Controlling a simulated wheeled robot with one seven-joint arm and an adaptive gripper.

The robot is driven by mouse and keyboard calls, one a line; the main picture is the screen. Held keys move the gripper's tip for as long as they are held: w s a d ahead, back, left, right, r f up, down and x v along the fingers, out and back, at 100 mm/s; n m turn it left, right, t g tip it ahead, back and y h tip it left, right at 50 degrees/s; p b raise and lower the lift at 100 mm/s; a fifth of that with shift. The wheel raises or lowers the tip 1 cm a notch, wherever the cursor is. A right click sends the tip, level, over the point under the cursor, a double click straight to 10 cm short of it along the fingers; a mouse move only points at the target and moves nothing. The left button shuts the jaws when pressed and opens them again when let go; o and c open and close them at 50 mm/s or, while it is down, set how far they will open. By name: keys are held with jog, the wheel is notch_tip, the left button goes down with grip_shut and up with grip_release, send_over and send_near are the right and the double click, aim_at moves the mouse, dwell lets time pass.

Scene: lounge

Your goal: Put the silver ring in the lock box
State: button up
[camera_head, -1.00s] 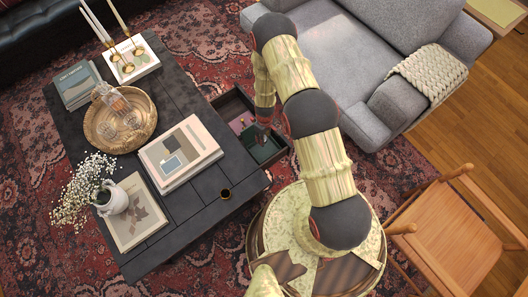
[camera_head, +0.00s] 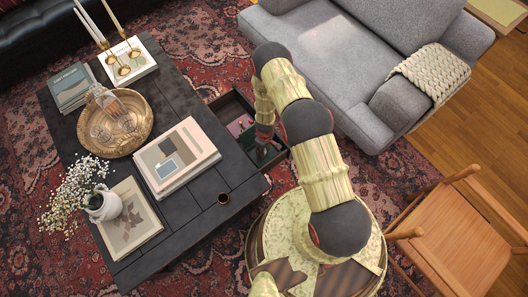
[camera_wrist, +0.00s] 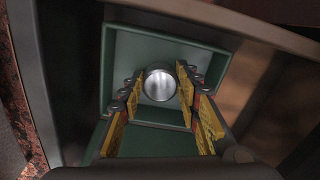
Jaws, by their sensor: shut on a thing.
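My gripper (camera_wrist: 160,76) is shut on the silver ring (camera_wrist: 161,88), a shiny round metal piece between the fingertips in the wrist view. Behind the ring is an open green box (camera_wrist: 150,42), which I take for the lock box. The ring shows against its inside; I cannot tell whether it is within the box or above it. In the head view my gripper (camera_head: 264,137) reaches down into an open drawer, beside a bit of the green box (camera_head: 274,155). The ring cannot be made out there.
The drawer (camera_head: 224,104) sticks out from the dark coffee table (camera_head: 190,205); its walls stand close around the gripper. The table bears books (camera_head: 178,160), a round tray (camera_head: 130,140) and a vase (camera_head: 104,206). A grey sofa (camera_head: 310,50) stands behind; a wooden chair (camera_head: 455,240) is right.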

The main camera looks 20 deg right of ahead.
jog(key=shift+f, duration=0.15)
jog(key=o, duration=1.2)
jog(key=shift+o, duration=0.3)
